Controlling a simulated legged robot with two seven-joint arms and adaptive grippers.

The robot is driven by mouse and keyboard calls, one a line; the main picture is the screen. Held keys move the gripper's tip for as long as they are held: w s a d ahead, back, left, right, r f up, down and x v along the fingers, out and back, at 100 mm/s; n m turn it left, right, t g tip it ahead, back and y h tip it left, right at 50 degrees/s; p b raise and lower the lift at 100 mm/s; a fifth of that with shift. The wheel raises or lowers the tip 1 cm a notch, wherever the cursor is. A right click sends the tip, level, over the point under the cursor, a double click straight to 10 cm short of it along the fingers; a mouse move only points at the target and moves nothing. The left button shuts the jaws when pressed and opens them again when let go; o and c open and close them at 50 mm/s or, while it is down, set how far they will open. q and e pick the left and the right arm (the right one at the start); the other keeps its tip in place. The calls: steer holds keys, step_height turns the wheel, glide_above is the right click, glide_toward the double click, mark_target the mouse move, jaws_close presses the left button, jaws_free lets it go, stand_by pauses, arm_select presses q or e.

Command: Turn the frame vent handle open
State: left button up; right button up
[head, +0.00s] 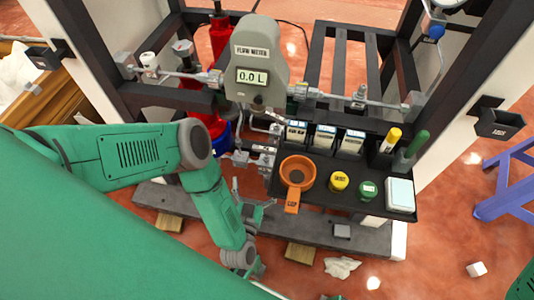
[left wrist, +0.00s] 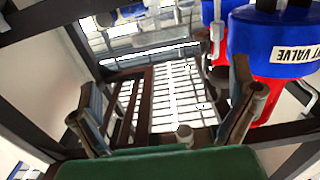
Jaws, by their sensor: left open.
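My left gripper (head: 252,198) is low in front of the rig, left of the orange cup and below the flow meter. In the left wrist view its two fingers (left wrist: 166,100) stand wide apart with nothing between them. A blue body with red below (left wrist: 275,45) is close by at the upper right there, beyond the right finger; its partly cut label ends in "VALVE". A blue and red part (head: 222,130) also shows behind my arm in the head view. I cannot tell which part is the frame vent handle. My right gripper is out of view.
The grey flow meter (head: 256,60) reads 0.0 L. A black tray (head: 328,203) holds an orange cup (head: 297,172), yellow and green caps and several bottles. Pipes with fittings (head: 320,95) cross the dark frame. A purple stand (head: 510,185) is at right. Crumpled paper (head: 342,267) lies on the floor.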

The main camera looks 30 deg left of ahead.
mark_target(266, 152)
arm_select(q)
steer(key=b+x, duration=0.4)
steer(key=x, duration=0.9)
steer(key=shift+w+a+r+b, duration=0.1)
steer(key=shift+w+r+b, duration=0.05)
steer(key=shift+b, duration=0.25)
steer(key=c, duration=1)
